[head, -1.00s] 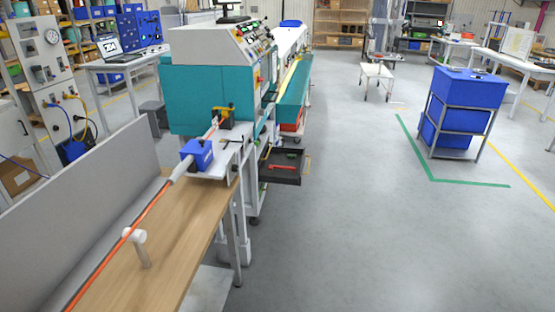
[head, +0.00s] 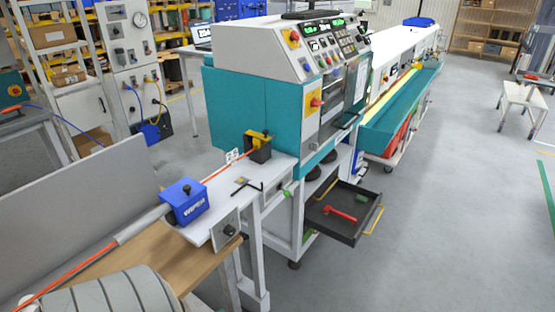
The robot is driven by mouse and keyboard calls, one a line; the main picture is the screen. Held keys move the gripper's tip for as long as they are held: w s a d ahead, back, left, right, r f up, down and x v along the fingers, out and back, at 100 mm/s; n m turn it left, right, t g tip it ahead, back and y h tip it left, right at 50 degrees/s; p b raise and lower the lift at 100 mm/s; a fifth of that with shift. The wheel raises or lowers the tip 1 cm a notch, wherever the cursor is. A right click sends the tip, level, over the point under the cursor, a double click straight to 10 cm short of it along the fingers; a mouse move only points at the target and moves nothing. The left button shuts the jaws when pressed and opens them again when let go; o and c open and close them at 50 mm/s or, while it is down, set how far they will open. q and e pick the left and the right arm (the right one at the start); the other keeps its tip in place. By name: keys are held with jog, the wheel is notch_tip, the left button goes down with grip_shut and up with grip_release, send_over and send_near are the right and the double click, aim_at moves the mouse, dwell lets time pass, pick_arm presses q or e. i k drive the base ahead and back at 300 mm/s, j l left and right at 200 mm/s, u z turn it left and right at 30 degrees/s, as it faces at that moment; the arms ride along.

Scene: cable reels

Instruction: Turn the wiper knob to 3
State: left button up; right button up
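A blue box (head: 185,206) with white lettering, which seems to read "wiper", sits on the white bench at the left of the teal machine. A small dark knob (head: 187,188) stands on its top; its setting is too small to read. An orange cable (head: 75,269) runs through a grey sleeve (head: 142,224) into the box and on toward a black and yellow block (head: 258,147). Neither of my grippers is in view.
The teal and white machine (head: 255,103) stands behind the bench. An open dark drawer (head: 330,225) with a red tool sticks out on its right. A wooden tabletop (head: 190,259) and grey panel (head: 80,220) lie front left.

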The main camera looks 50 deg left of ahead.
aim_at(230, 231)
jog(key=i+l+u, duration=0.1)
jog(key=i+u, duration=0.35)
jog(key=i+l+u, duration=0.3)
jog(key=i+u, duration=0.2)
jog(key=i+l+u, duration=0.45)
